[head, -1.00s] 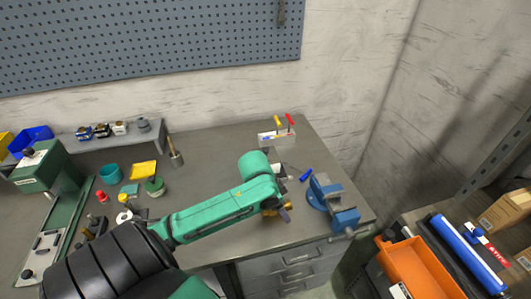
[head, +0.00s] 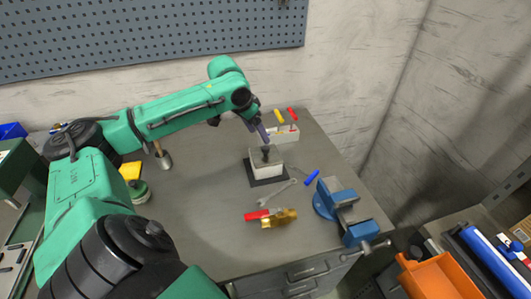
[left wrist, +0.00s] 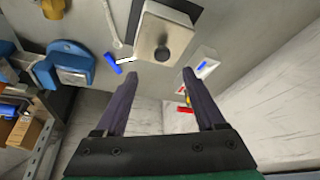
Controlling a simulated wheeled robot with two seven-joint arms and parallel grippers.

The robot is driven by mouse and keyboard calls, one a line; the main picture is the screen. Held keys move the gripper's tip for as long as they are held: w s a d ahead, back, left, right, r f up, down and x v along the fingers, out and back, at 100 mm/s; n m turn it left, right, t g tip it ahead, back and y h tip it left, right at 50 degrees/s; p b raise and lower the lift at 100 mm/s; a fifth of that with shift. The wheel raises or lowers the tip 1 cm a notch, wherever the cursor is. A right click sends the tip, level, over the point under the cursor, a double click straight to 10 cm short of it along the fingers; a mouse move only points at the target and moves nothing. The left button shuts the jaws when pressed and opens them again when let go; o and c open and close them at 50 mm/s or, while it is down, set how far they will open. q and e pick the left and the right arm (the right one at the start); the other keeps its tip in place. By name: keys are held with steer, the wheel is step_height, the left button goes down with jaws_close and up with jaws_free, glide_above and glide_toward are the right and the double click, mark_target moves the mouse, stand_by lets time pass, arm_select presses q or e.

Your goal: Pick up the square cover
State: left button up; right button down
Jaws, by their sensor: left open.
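The square cover (head: 268,170) is a pale, box-like piece with a dark round knob on top. It sits on a dark square base (head: 257,181) near the middle of the bench. In the left wrist view the cover (left wrist: 160,38) shows at the top, with its knob towards the camera. My left gripper (head: 263,133) is above and behind the cover in the head view. Its fingers are spread and empty; in the left wrist view the gap between the fingertips (left wrist: 159,74) lies just below the cover. My right gripper is not in view.
A wrench (head: 278,193), a red-handled brass piece (head: 272,217) and a blue handle (head: 312,177) lie in front and right of the cover. A blue vise (head: 340,208) stands at the right edge. A pale holder (head: 284,134) with coloured handles is behind.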

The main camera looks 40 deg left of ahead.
mark_target(265, 147)
arm_select(q)
steer(key=x, duration=0.2)
steer(key=p+x, duration=0.1)
steer(key=x, duration=0.4)
steer(key=shift+w+a+f+p, duration=0.1)
steer(key=shift+a+f+p, duration=0.2)
steer(key=shift+p, duration=0.1)
steer(key=shift+f, duration=0.35)
jaws_close()
steer(key=shift+w, duration=0.1)
steer(key=shift+r, duration=0.1)
